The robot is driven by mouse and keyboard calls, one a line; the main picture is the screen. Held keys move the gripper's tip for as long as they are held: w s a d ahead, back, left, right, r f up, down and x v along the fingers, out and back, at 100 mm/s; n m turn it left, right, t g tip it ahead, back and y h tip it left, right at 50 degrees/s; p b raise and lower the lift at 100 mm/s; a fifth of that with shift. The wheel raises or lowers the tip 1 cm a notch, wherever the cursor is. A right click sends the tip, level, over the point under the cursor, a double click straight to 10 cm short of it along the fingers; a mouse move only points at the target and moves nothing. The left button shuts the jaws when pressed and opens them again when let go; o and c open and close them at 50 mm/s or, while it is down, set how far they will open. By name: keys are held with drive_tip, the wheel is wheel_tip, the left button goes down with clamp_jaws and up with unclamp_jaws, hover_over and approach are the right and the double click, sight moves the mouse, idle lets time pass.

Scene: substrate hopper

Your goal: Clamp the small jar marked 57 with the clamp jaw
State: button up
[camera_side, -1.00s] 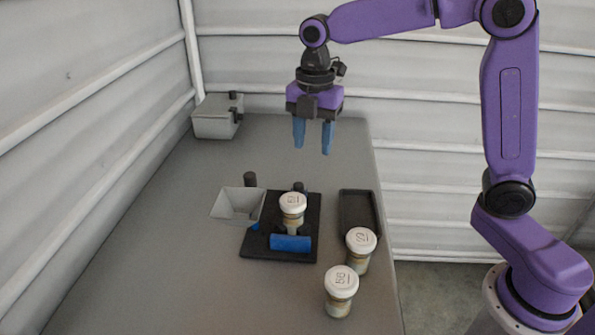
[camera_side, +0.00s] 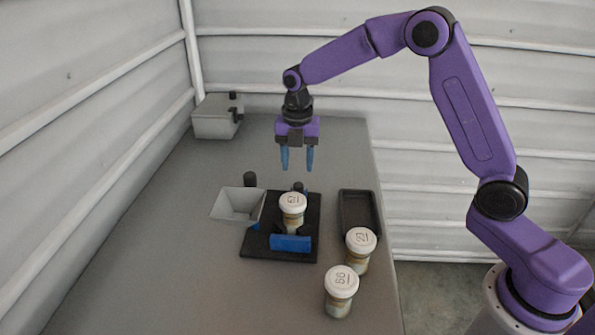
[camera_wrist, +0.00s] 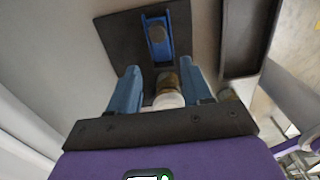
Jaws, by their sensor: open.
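A small jar (camera_side: 292,212) with a white lid stands upright on the black base plate (camera_side: 257,246) of the clamp. Its lid mark is too small to read surely. The blue clamp jaw (camera_side: 290,243) is in front of it, and a dark knob (camera_side: 299,187) stands behind. My gripper (camera_side: 297,168) is open and empty, above and behind the jar, not touching it.
Two more white-lidded jars (camera_side: 360,250) (camera_side: 341,291) stand at the front right. A dark empty tray (camera_side: 360,213) is right of the plate. A grey hopper (camera_side: 238,204) is at its left, and a grey box (camera_side: 217,117) sits at the back left.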

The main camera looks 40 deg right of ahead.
sight(298, 184)
wheel_tip(298, 184, down, 3)
drive_tip(key=shift+f, duration=0.1)
drive_tip(key=shift+d+f, duration=0.1)
drive_tip(key=shift+w+d, duration=0.45)
drive_tip(key=shift+w, duration=0.05)
drive_tip(key=f, duration=0.3)
drive_tip(key=shift+w+d, duration=0.2)
drive_tip(key=shift+f, duration=0.95)
drive_tip(key=c, duration=0.7)
